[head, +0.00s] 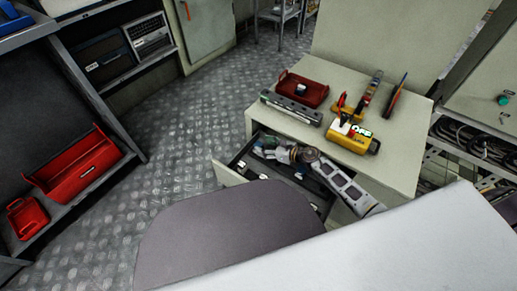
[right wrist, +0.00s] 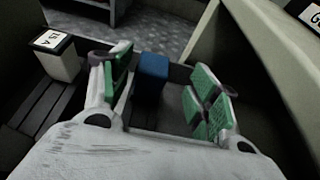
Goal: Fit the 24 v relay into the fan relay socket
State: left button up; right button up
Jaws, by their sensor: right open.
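My right gripper (head: 267,151) reaches into an open drawer (head: 229,173) in the head view. In the right wrist view the right gripper (right wrist: 161,78) is open, its green pads apart. A small blue block (right wrist: 152,72) shows between the fingers, nearer the left one; no label on it is readable, so I cannot tell whether it is the 24 v relay. A pale block with a white top marked "15 A" (right wrist: 52,42) stands left of the fingers in the drawer. I cannot make out the fan relay socket. My left gripper is not in view.
The bench top (head: 405,155) above the drawer holds a red tray (head: 302,88), a grey rail-like part (head: 291,107), a yellow device (head: 352,137) and tools. Several small pieces lie in the drawer. Red bins (head: 75,168) stand on a shelf at left. The floor between is clear.

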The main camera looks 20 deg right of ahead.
aim_at(254, 145)
jog(key=shift+b+x, duration=0.35)
jog(key=shift+x, duration=0.8)
jog(key=shift+a+f, duration=0.1)
jog(key=shift+a, duration=0.05)
jog(key=shift+s+a+b+x, duration=0.1)
jog(key=shift+b+x, duration=0.35)
jog(key=shift+x, duration=0.5)
jog(key=shift+s+a+b+x, duration=0.15)
jog(key=shift+b+x, duration=0.3)
jog(key=shift+x, duration=0.45)
jog(key=shift+w+a+f, duration=0.3)
jog(key=shift+w+f, duration=0.05)
jog(key=shift+w, duration=0.15)
